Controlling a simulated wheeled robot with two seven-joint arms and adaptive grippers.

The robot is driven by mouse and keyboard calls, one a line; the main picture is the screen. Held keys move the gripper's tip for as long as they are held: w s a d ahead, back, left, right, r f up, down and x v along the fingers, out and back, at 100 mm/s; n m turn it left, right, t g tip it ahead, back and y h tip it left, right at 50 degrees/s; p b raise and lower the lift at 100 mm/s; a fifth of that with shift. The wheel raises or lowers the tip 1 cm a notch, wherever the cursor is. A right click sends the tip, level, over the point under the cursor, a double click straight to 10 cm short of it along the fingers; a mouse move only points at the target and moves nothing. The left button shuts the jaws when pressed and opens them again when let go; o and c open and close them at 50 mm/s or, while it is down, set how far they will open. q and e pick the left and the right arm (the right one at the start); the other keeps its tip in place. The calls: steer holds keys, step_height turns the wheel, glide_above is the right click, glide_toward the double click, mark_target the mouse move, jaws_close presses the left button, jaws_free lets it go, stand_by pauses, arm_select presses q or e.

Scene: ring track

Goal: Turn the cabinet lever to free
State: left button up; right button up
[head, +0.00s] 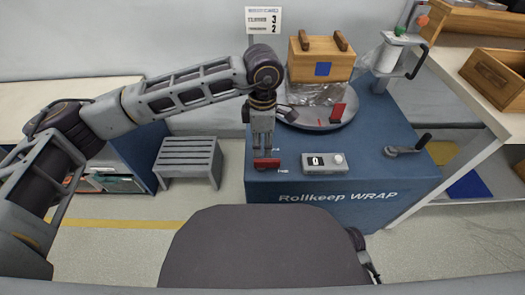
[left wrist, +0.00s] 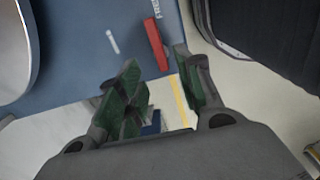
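A red lever (head: 266,163) sits at the front left corner of the blue wrap cabinet (head: 330,212). It also shows as a red bar in the left wrist view (left wrist: 157,44), its far end beside a white "FREE" label (left wrist: 154,8). My left gripper (head: 263,150) points down just above the lever in the head view. In the left wrist view its two fingers (left wrist: 155,62) are apart, with the lever's near end between or just beyond the tips; I cannot tell whether they touch. My right gripper is not clearly seen.
A turntable (head: 318,120) holds a wooden crate (head: 322,62) close behind my left gripper. A control box (head: 325,163) with a display stands just right of the lever. A crank (head: 405,147) is farther right. A grey stool (head: 188,158) stands left of the cabinet.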

arm_select(q)
steer(key=shift+r, duration=2.15)
arm_select(e)
steer(key=s+d+f+g+h+p, duration=0.1)
steer(key=s+d+f+p, duration=0.2)
steer(key=f+p, duration=0.45)
steer(key=s+d+f+g+h+p, duration=0.15)
steer(key=s+f+p, duration=0.25)
steer(key=p, duration=0.6)
arm_select(q)
step_height(320, 180, up, 34)
steer(key=p, duration=1.6)
steer(key=shift+p, duration=0.3)
arm_select(e)
steer(key=s+d+g, duration=0.1)
steer(key=s+d, duration=0.3)
steer(key=s, duration=0.5)
steer(key=s+d+r+g, duration=0.1)
steer(key=s+d, duration=0.3)
steer(key=s, duration=0.5)
steer(key=shift+h, duration=0.45)
